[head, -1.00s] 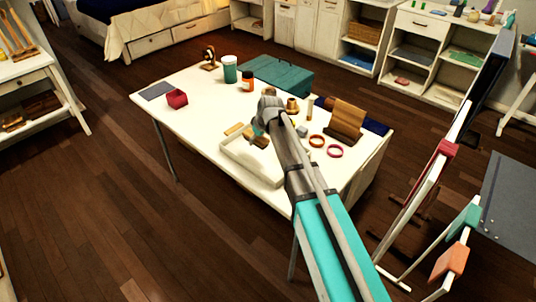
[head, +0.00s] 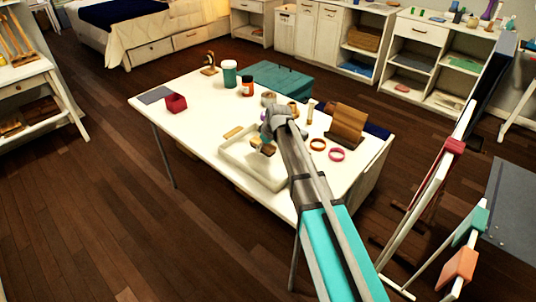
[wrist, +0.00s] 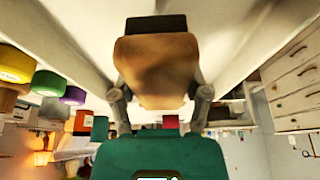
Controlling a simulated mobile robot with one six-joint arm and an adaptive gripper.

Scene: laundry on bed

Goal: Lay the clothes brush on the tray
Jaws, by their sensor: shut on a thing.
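The clothes brush (head: 268,149), with a brown wooden back, is in my gripper (head: 267,141) over the white tray (head: 246,174). In the wrist view the brush (wrist: 157,65) fills the space between the two fingers of my gripper (wrist: 160,94), which is shut on it. The brush hangs low over the back right part of the tray. I cannot tell whether it touches the tray floor. The tray is shallow, with raised walls, at the table's front edge. My arm hides its right side.
A teal box (head: 277,77) stands at the back. The table's left part is mostly clear.

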